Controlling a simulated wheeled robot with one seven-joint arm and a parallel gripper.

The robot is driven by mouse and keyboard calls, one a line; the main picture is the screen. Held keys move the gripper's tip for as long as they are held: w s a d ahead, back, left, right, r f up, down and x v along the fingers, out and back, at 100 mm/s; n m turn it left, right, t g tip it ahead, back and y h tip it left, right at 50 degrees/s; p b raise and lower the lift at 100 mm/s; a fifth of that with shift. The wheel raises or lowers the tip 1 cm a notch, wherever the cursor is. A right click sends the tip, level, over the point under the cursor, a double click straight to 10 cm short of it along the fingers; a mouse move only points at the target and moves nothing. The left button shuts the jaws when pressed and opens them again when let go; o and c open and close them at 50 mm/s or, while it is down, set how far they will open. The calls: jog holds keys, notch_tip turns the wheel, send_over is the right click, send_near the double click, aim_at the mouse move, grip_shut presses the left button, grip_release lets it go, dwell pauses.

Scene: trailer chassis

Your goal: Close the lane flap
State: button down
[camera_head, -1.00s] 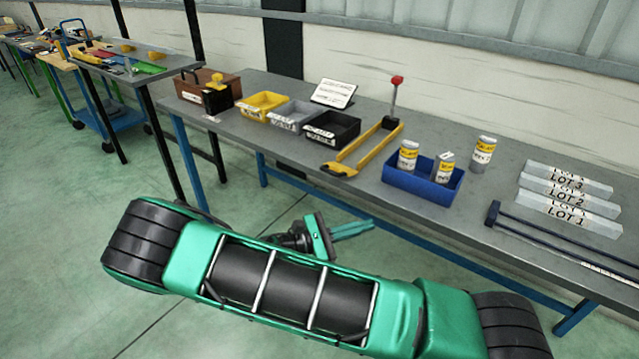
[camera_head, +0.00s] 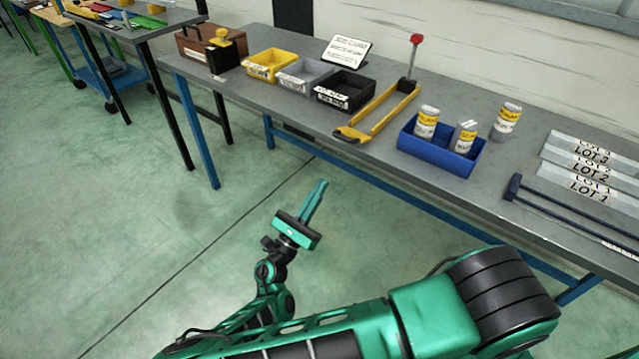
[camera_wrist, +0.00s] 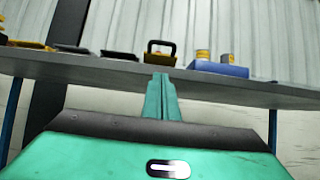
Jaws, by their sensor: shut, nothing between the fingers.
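A yellow two-railed lane (camera_head: 380,112) lies on the grey workbench, its rounded end at the front edge. At its far end stands a grey upright piece with a red knob (camera_head: 416,39), which looks like the raised flap. The lane also shows end-on in the wrist view (camera_wrist: 160,60), above my fingertips. My gripper (camera_head: 319,188) is shut and empty, its fingers together. It is in front of the bench and apart from the lane, over open floor. In the wrist view my gripper (camera_wrist: 161,80) points toward the bench edge below the lane.
Left of the lane stand black (camera_head: 342,90), grey (camera_head: 303,75) and yellow (camera_head: 272,64) bins. Right of it are a blue tray (camera_head: 440,147) with two cans, another can (camera_head: 506,120), LOT blocks (camera_head: 590,165) and a dark long-handled tool (camera_head: 560,207). The bench edge (camera_head: 300,125) lies ahead.

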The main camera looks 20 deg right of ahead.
send_near(350, 136)
jog(key=w+d, duration=0.1)
jog(key=shift+w+d+r, duration=0.15)
jog(key=shift+d+r, duration=0.05)
jog(key=shift+r, duration=0.6)
jog(key=shift+w+d+r, duration=0.15)
jog(key=shift+w+r, duration=0.05)
jog(key=shift+r, duration=0.65)
